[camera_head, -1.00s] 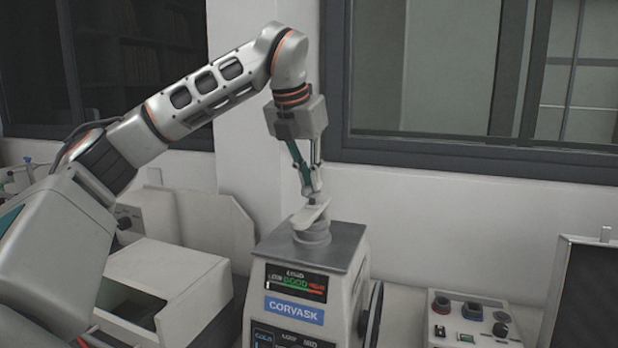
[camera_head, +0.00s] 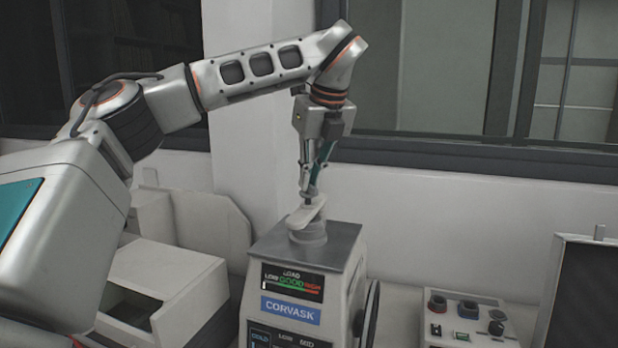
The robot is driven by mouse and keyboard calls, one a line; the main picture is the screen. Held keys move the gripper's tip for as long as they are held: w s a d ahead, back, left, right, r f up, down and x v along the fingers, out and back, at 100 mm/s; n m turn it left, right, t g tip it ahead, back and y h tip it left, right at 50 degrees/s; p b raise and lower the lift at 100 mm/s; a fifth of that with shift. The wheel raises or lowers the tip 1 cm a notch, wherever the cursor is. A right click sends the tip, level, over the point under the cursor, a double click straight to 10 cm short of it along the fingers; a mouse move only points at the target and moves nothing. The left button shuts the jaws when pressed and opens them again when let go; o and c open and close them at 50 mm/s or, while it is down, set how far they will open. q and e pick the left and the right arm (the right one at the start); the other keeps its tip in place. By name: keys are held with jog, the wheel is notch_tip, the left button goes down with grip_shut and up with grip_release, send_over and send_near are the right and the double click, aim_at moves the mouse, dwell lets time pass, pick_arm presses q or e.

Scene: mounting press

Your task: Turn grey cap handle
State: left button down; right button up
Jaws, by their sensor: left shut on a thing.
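The grey cap handle (camera_head: 304,217) is a light grey bar on a round grey cap (camera_head: 307,234) on top of the CORVASK mounting press (camera_head: 296,300). My left gripper (camera_head: 308,197) points down from above, with its fingertips at the handle's bar. It is shut on the handle. The fingers hide part of the bar's top. The press's front has a load display (camera_head: 292,282) with LOW, GOOD and HIGH marks. My right gripper is not in the picture.
A small control box with knobs (camera_head: 466,318) and a dark-faced panel (camera_head: 588,300) stand at the right. A black wheel (camera_head: 371,312) is on the press's right side. A wall and window are behind.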

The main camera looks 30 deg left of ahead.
pick_arm(q)
jog(key=n, duration=0.1)
jog(key=n+g, duration=0.1)
jog(key=n, duration=0.1)
jog(key=shift+w+n, duration=0.2)
jog(key=shift+n, duration=0.1)
jog(key=shift+w+n+g+y, duration=0.15)
jog(key=shift+n+g, duration=0.35)
jog(key=shift+n, duration=0.5)
jog(key=shift+n+g+y, duration=0.15)
jog(key=shift+n+g, duration=0.35)
jog(key=shift+n, duration=0.5)
jog(key=c, duration=2.2)
grip_release()
jog(key=shift+o, duration=0.2)
jog(key=v, duration=0.7)
jog(key=shift+r, duration=0.3)
jog(key=shift+d, duration=0.1)
